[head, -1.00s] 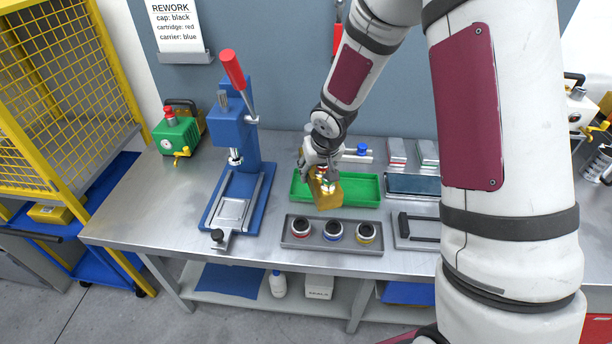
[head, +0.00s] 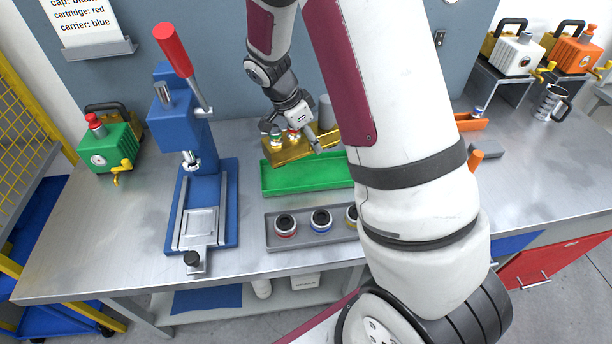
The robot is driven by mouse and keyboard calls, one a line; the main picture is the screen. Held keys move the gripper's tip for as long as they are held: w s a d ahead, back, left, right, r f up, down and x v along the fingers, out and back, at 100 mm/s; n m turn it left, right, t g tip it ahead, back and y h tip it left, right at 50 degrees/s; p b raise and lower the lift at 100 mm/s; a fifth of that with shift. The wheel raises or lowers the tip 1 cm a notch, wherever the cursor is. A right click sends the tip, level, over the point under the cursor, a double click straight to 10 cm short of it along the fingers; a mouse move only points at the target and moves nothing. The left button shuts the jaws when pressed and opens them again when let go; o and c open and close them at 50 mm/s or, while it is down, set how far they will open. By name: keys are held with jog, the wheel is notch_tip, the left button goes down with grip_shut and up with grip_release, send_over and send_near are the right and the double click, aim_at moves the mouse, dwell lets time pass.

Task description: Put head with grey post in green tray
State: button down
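A gold block-shaped head (head: 285,149) with small white, red and green fittings on top is at my gripper (head: 312,143), over the back edge of the green tray (head: 300,178). My gripper appears shut on it, though the fingers partly cover the contact. A grey upright cylinder (head: 326,110) shows just behind the gripper; I cannot tell whether it is the head's post. The green tray looks empty, and my arm hides its right end.
A grey tray (head: 300,246) with ringed black-topped parts lies in front of the green tray. A blue press (head: 197,180) with a red lever stands left. A green pump (head: 108,148) is farther left. White (head: 514,55) and orange (head: 577,55) pumps stand back right.

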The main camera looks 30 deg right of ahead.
aim_at(321, 174)
jog(key=m, duration=0.1)
jog(key=d+m+g, duration=0.1)
jog(key=m, duration=0.1)
jog(key=shift+s+d+r+b, duration=0.2)
jog(key=shift+s+b, duration=0.1)
jog(key=shift+s, duration=0.05)
jog(key=shift+s+d+m, duration=0.1)
jog(key=shift+s+m, duration=0.1)
jog(key=shift+m, duration=0.1)
jog(key=shift+s+f+g, duration=0.1)
jog(key=shift+f+g, duration=0.2)
jog(key=shift+f, duration=0.05)
jog(key=shift+f+p, duration=0.45)
jog(key=shift+f, duration=4.1)
jog(key=shift+f, duration=0.15)
jog(key=c, duration=0.7)
grip_release()
